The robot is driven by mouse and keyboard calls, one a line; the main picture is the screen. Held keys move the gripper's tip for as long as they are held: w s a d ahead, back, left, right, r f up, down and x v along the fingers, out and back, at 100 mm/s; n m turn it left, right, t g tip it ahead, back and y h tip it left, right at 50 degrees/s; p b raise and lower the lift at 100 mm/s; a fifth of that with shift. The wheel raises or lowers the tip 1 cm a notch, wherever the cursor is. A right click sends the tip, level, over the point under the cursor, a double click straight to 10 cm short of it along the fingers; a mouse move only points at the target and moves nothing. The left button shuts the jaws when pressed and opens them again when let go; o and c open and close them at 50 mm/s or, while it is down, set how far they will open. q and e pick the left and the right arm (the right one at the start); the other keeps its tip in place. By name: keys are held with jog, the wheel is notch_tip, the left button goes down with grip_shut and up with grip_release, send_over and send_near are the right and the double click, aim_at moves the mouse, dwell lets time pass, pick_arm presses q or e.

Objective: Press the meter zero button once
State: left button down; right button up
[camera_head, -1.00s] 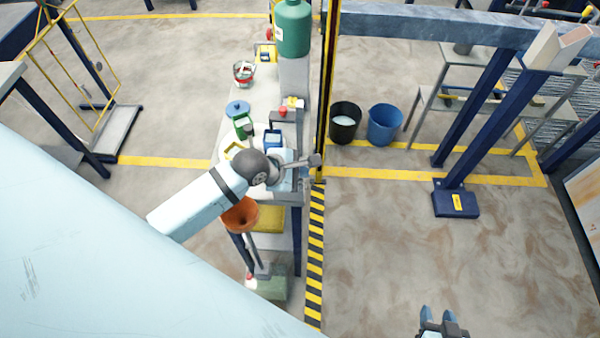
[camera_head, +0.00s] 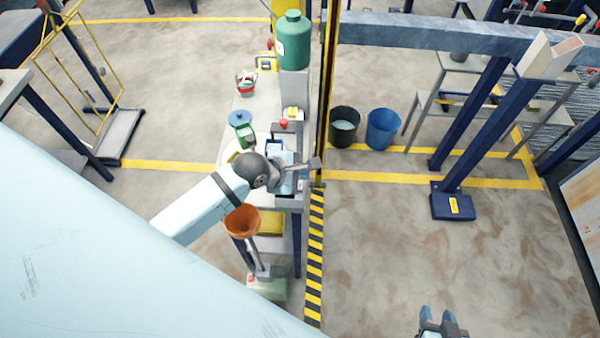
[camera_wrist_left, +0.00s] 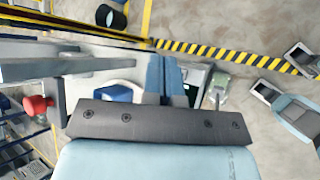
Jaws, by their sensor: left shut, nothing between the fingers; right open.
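My left gripper (camera_wrist_left: 165,75) shows in the left wrist view with its blue fingers together and nothing between them. It is over the bench; in the head view its dark wrist and arm hide its fingertips. A grey boxy item with a pale panel (camera_wrist_left: 194,76) lies right beside and partly behind the fingers. I cannot tell whether it is the meter, and no zero button is readable. Whether the fingertips touch anything is unclear. My right gripper (camera_head: 437,318) is open and empty at the bottom edge of the head view, over bare floor.
A red knob (camera_wrist_left: 38,108) stands on the bench, left in the wrist view.

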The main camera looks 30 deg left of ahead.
aim_at(301, 187)
pick_arm(q)
jog(key=shift+r, duration=1.5)
pick_arm(e)
jog(key=shift+r, duration=0.35)
jog(key=shift+r, duration=0.1)
pick_arm(q)
jog(key=shift+s+f, duration=0.15)
jog(key=shift+f, duration=0.1)
jog(key=s+f+m, duration=0.2)
jog(key=m, duration=0.1)
jog(key=s+f+m+t, duration=0.1)
jog(key=f+m, duration=0.1)
jog(key=m, duration=0.2)
jog(key=s+f+m, duration=0.2)
jog(key=m, duration=0.1)
jog(key=shift+s+d+m+t+y, duration=0.3)
jog(key=shift+d+m+y, duration=0.1)
jog(key=s+d+f+m+t, duration=0.1)
jog(key=s+f+m, duration=0.3)
jog(key=s+m, duration=0.4)
jog(key=shift+f+m+y, duration=0.2)
jog(key=shift+m+y, duration=0.2)
jog(key=shift+m, duration=2)
pick_arm(e)
jog(key=shift+s+d+f+m, duration=0.1)
jog(key=shift+d+f+m, duration=0.3)
jog(key=shift+f, duration=0.45)
